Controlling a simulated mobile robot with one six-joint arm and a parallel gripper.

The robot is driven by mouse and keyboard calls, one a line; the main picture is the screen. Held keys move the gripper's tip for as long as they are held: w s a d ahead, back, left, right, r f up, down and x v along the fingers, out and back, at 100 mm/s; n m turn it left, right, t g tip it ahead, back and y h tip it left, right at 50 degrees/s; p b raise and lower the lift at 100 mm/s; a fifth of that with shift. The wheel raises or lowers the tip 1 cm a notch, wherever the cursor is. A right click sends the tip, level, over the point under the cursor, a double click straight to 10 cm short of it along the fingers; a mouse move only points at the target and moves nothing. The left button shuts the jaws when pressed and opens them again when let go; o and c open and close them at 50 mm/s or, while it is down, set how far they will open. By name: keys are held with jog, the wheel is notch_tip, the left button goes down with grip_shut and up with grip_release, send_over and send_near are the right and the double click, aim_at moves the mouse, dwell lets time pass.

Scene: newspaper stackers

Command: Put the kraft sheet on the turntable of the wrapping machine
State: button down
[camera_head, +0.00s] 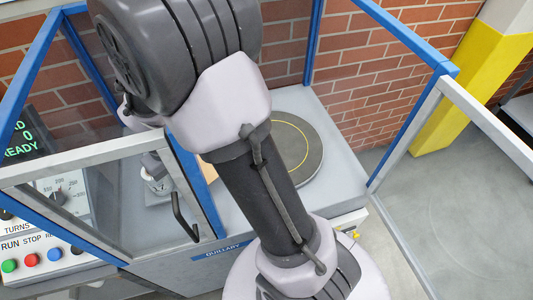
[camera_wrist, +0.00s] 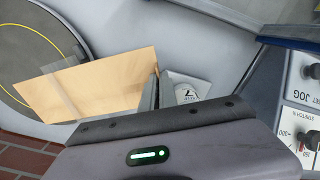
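The kraft sheet (camera_wrist: 115,75) is a flat tan piece in the wrist view. Its right edge lies between the fingertips of my gripper (camera_wrist: 157,78), which look closed on it. The sheet's left end overlaps the rim of the dark round turntable (camera_wrist: 25,45) in this view; I cannot tell whether they touch. In the head view the turntable (camera_head: 308,140), with its yellow ring, sits on the machine's grey deck. My arm hides its left part and most of the sheet; a small tan bit (camera_head: 208,171) shows. My gripper's fingertips are hidden there.
Blue-framed clear panels surround the deck, with an open panel (camera_head: 475,150) at right. A door handle (camera_head: 185,218) is at the front left. A white piece with a dark mark (camera_wrist: 185,90) stands beside my fingers. A control panel (camera_head: 45,225) is at left, a yellow post (camera_head: 470,85) at right.

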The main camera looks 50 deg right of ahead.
jog(key=shift+n, duration=0.6)
jog(key=d, duration=0.3)
jog(key=s+d+r+p, duration=0.1)
jog(key=d, duration=0.1)
jog(key=s+d+p, duration=0.1)
jog(key=d, duration=0.2)
jog(key=shift+s+d+r, duration=0.15)
jog(key=shift+d+r, duration=0.1)
jog(key=shift+d, duration=0.1)
jog(key=s+d+r+n+p, duration=0.1)
jog(key=s+d+n+p, duration=0.1)
jog(key=s+d, duration=0.6)
jog(key=f+b, duration=0.1)
jog(key=f, duration=0.2)
jog(key=w+d+f+b, duration=0.1)
jog(key=f+b, duration=0.1)
jog(key=f, duration=0.1)
jog(key=d+f+b, duration=0.1)
jog(key=f+b, duration=0.1)
jog(key=f, duration=0.2)
jog(key=shift+w, duration=0.4)
jog(key=c, duration=1.9)
grip_release()
jog(key=shift+c, duration=0.2)
notch_tip(320, 180, up, 12)
jog(key=p, duration=0.5)
jog(key=shift+r, duration=0.15)
